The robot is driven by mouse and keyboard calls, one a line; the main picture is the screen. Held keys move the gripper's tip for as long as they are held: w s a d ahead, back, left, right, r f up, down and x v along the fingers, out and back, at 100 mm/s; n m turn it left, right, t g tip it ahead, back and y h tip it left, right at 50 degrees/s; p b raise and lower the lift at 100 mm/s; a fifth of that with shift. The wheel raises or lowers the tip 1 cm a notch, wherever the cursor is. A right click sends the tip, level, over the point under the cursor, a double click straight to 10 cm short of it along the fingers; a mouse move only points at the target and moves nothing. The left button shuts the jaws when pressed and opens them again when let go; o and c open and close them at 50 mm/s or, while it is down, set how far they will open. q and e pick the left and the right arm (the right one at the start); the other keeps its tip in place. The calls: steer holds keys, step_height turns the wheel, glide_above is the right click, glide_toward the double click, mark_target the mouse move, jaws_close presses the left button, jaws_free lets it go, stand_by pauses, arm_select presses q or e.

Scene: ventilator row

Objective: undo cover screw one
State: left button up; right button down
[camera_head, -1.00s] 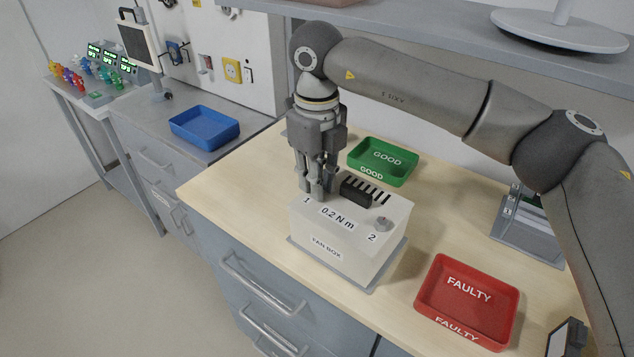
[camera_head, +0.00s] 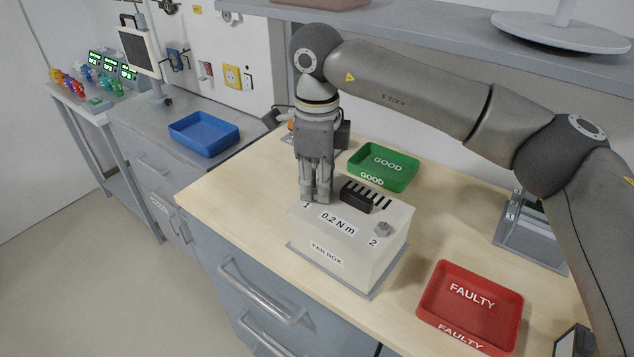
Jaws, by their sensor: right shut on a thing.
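The white fan box (camera_head: 357,254) stands on a grey base plate (camera_head: 330,272) on the wooden bench. Its top carries the labels 1, 2 and 0.2 N m, and a black slotted part (camera_head: 362,197). Cover screw two (camera_head: 383,229) shows as a grey knob beside the label 2. My right gripper (camera_head: 316,196) points straight down at the box's far left corner, by the label 1. Its fingers are shut at the place of cover screw one, which they hide. My left gripper is not in view.
A green GOOD tray (camera_head: 363,179) stands behind the box and a red FAULTY tray (camera_head: 434,312) at the right front. A blue tray (camera_head: 180,127) is on the left counter. A grey stand (camera_head: 533,245) is at the right. The bench left of the box is clear.

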mark_target(316, 191)
stand_by(0.4)
steer(key=c, duration=1.6)
jaws_free()
steer(key=shift+c, duration=0.2)
step_height(316, 191, up, 12)
steer(key=shift+f, duration=0.1)
